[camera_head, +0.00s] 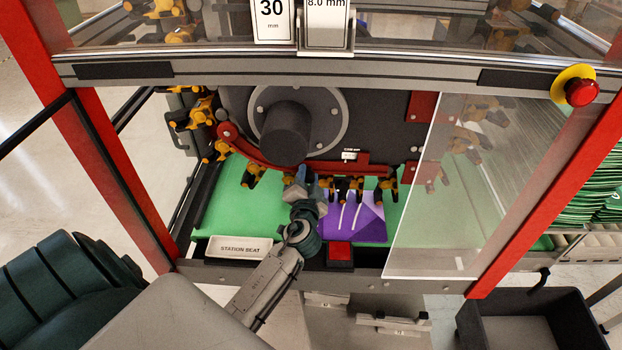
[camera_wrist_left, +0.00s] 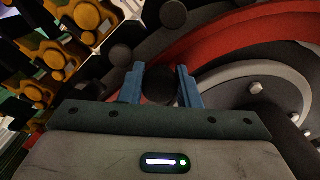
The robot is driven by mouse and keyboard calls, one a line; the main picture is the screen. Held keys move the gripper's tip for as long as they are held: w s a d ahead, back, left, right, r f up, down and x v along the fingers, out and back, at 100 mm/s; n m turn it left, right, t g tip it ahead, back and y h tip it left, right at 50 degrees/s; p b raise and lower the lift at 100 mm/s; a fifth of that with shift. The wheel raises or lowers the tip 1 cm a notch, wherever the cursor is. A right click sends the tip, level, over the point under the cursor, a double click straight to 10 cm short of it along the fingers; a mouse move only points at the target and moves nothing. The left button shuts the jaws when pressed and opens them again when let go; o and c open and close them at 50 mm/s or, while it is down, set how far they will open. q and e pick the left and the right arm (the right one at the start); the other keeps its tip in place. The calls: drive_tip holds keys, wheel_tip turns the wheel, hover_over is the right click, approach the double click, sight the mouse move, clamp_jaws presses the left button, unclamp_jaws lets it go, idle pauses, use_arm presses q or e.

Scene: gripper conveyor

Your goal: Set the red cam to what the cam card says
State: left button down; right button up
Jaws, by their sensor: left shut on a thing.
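The red cam (camera_head: 260,155) is a curved red bar below the dark round hub in the head view. It continues right as a straight red bar with a small white scale label (camera_head: 349,156), too small to read. In the left wrist view the red curve (camera_wrist_left: 235,35) runs along the upper right. My left gripper (camera_head: 308,190) reaches in under the bar. In the left wrist view its blue fingers are shut on a dark round knob (camera_wrist_left: 160,86). My right gripper is out of view.
Several yellow-and-black grippers (camera_head: 345,188) hang along the bar. Below lie a green sheet (camera_head: 228,205) and a purple sheet (camera_head: 365,225). A clear panel (camera_head: 455,200) covers the right side. A red emergency button (camera_head: 581,92) sits upper right, and a dark bin (camera_head: 570,325) lower right.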

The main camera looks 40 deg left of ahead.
use_arm(q)
drive_tip(key=c, duration=1.1)
unclamp_jaws()
drive_tip(key=shift+s+a, duration=0.1)
drive_tip(key=shift+a, duration=0.05)
drive_tip(key=shift+o, duration=0.2)
drive_tip(key=shift+s+a, duration=0.1)
drive_tip(key=shift+f, duration=0.1)
drive_tip(key=b+v, duration=0.4)
drive_tip(key=v, duration=0.6)
drive_tip(key=shift+s+d, duration=0.25)
drive_tip(key=shift+s, duration=0.05)
